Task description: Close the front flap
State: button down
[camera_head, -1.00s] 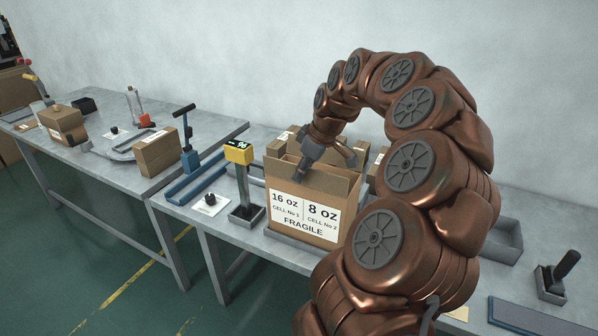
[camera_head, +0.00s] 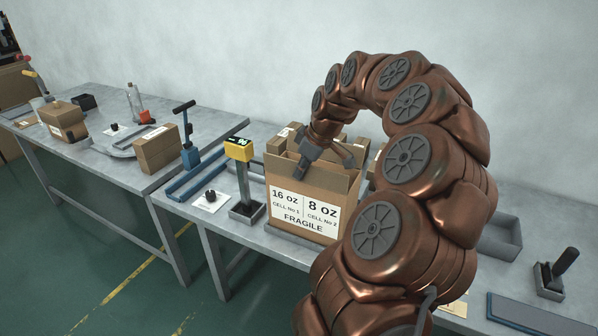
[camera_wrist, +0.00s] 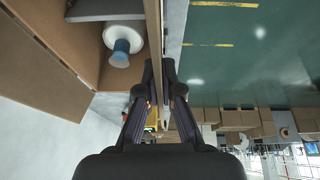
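The open cardboard box (camera_head: 315,211) stands on the near table in the head view, with its labelled front facing the aisle. One flap stands up at its back. In the wrist view a thin brown panel edge (camera_wrist: 153,30) at the box front runs down toward my fingertips. My gripper (camera_head: 303,163) is over the front-left part of the box opening. In the wrist view my gripper (camera_wrist: 159,72) has its fingertips close together, around or beside that edge. I cannot tell whether they grip it. A white and blue round item (camera_wrist: 122,42) lies inside the box.
A yellow-headed device on a post (camera_head: 239,151) stands just left of the box. Small cartons (camera_head: 285,139) stand behind it. A blue press (camera_head: 187,140) and a grey tray (camera_head: 500,238) are on the tables. The green floor in front is clear.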

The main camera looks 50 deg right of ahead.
dwell(0.4)
jog(key=shift+w+d+y, duration=0.1)
jog(key=shift+d+y, duration=0.1)
jog(key=shift+y, duration=0.3)
jog(key=y+p, duration=0.2)
jog(key=d+m+g+y+p, duration=0.1)
jog(key=y+p, duration=0.1)
jog(key=p, duration=0.1)
jog(key=d+g+y+p, duration=0.1)
jog(key=y+p, duration=0.1)
jog(key=shift+w+f+m+y, duration=0.2)
jog(key=shift+f+m+y, duration=0.1)
jog(key=shift+m, duration=0.1)
dwell(0.5)
jog(key=shift+w+d+f+y+p, duration=0.1)
jog(key=shift+f+y+p, duration=0.3)
jog(key=shift+p, duration=0.6)
